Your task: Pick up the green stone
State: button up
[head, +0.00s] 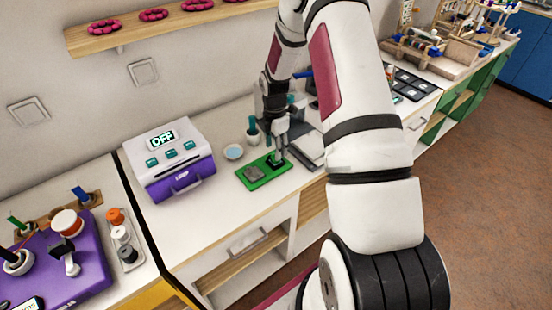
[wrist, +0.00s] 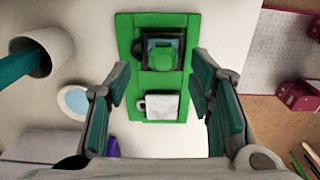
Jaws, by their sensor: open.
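The green stone (wrist: 162,56) sits in a dark square holder (wrist: 148,44) on the green board (wrist: 125,65) in the wrist view. In the head view the board (head: 262,184) lies on the white counter, and I cannot make out the stone under my gripper. My gripper (wrist: 161,82) is open and empty. Its fingers point down over the board, apart from each other on the left and right. The stone shows between and beyond the fingertips. In the head view my gripper (head: 279,152) is above the right half of the board, by the dark holder (head: 275,161).
A grey-white square piece (wrist: 161,105) is on the same board, beside the holder. A small blue-white dish (head: 233,152) and a cup with a teal handle (head: 253,138) stand close by. A purple-and-white machine (head: 168,160) reading OFF stands left. Bare counter lies in front.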

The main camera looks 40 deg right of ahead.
aim_at(282, 163)
notch_tip(282, 163, down, 4)
jog(key=shift+s+a+p, duration=0.15)
jog(key=shift+p, duration=0.15)
jog(key=shift+c, duration=0.5)
jog(key=c, duration=1)
jog(key=shift+r, duration=0.1)
